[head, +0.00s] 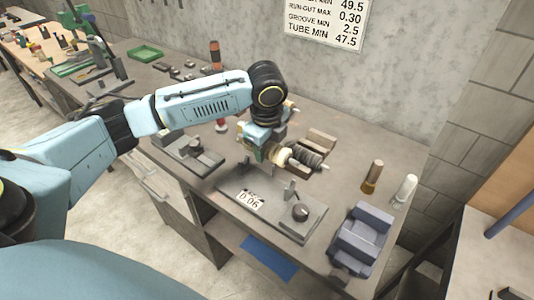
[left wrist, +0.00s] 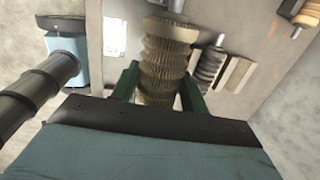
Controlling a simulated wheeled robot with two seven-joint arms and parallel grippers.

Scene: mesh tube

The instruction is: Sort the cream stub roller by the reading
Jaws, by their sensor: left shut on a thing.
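The cream stub roller (head: 281,156) is between the fingers of my left gripper (head: 262,152), above the bench. In the left wrist view the ribbed cream roller (left wrist: 166,65) stands between the two green fingers of the left gripper (left wrist: 163,88), which are shut on it. A gauge plate (head: 228,186) with a display (head: 250,200) reading 0.06 lies below the gripper. A wall card (head: 326,22) lists limits, with run-out max 0.30, groove min 2.5 and tube min 47.5. My right gripper is not in view.
A dark ribbed roller (head: 306,157) is just right of the cream one, near wooden blocks (head: 319,142). A blue-grey holder (head: 361,240) stands at the bench's right front.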

